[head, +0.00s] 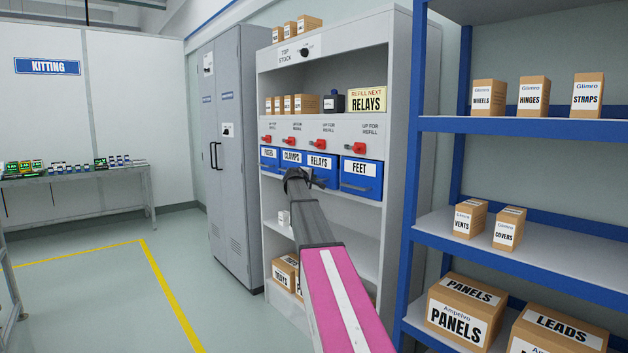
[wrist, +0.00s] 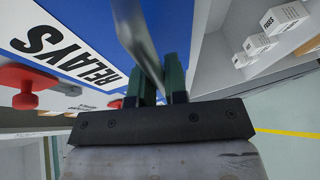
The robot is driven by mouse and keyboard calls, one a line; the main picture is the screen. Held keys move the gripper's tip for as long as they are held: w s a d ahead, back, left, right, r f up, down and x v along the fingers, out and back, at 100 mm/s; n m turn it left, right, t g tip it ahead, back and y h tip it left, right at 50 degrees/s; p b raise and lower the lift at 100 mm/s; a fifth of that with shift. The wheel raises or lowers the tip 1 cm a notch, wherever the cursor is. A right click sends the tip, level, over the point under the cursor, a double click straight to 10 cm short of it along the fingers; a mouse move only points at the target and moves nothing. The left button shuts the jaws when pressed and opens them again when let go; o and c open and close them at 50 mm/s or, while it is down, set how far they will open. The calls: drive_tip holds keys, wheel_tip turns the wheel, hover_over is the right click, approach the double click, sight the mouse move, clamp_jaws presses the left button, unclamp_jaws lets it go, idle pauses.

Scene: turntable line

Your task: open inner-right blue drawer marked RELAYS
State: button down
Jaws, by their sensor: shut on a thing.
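The blue drawer marked RELAYS (head: 321,162) sits in the row of drawers, between CLAMPS (head: 292,157) and FEET (head: 361,178). Its front looks about level with its neighbours. In the wrist view the blue front with the RELAYS label (wrist: 65,55) is close. My gripper (head: 312,181) is at the lower part of this drawer front. In the wrist view my gripper's green fingers (wrist: 158,82) are shut on the drawer's grey bar handle (wrist: 139,38). My arm hides part of the area below the drawers in the head view.
Red knobs (head: 327,146) stick out above the drawers. A blue shelving unit (head: 520,127) stands close on the right. Open floor (head: 100,290) lies to the left.

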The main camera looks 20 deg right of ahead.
drive_tip(key=s+a, duration=0.3)
drive_tip(key=a, duration=0.7)
drive_tip(key=s+a, duration=0.4)
drive_tip(key=a, duration=0.6)
drive_tip(key=shift+s+a, duration=0.2)
drive_tip(key=shift+s, duration=0.05)
drive_tip(key=c, duration=1.2)
unclamp_jaws()
drive_tip(key=shift+o, duration=0.2)
drive_tip(key=v, duration=1)
drive_tip(key=shift+s+a, duration=0.25)
drive_tip(key=shift+a, duration=0.05)
